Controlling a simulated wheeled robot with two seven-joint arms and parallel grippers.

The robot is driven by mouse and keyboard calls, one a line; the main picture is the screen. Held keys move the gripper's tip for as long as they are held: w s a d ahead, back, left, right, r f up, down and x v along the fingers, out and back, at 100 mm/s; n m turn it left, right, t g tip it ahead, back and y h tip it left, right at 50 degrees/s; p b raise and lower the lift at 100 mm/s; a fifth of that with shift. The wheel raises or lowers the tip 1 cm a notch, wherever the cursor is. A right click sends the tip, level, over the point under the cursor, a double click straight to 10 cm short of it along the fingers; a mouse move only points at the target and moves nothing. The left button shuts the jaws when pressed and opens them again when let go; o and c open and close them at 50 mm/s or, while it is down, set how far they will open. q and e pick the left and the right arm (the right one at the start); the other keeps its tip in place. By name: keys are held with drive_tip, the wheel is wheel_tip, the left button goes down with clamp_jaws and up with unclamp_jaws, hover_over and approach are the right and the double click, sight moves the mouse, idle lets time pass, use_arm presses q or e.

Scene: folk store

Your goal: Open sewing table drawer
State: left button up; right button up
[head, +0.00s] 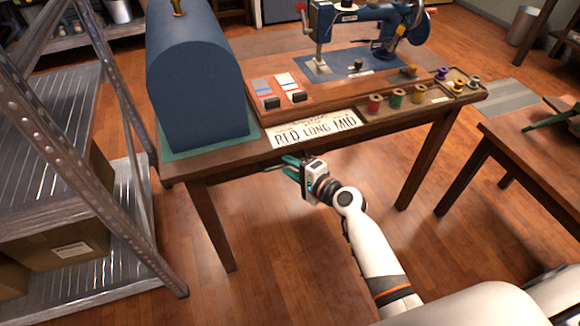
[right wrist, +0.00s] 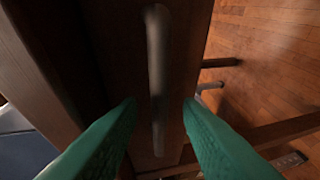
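The sewing table (head: 225,160) is a dark wooden table with a blue sewing machine (head: 365,25) on it. My right gripper (head: 289,166) is at the table's front edge, just below the licence plate. In the right wrist view, a long bar handle (right wrist: 157,75) runs along a dark wooden drawer front (right wrist: 190,60). The green fingertips of my right gripper (right wrist: 160,110) are apart, one on each side of the handle, with gaps visible between. The drawer front is hardly visible in the head view. My left gripper is not in view.
A blue domed case (head: 200,85) stands on the table's left. A licence plate (head: 312,130), thread spools (head: 397,98) and a card tray (head: 280,95) lie along the front. A metal shelf (head: 120,230) is at left, another table (head: 540,140) at right. Floor in front is clear.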

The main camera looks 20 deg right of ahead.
drive_tip(key=shift+w+a, duration=0.15)
drive_tip(key=shift+w, duration=0.15)
clamp_jaws()
drive_tip(key=shift+s, duration=0.1)
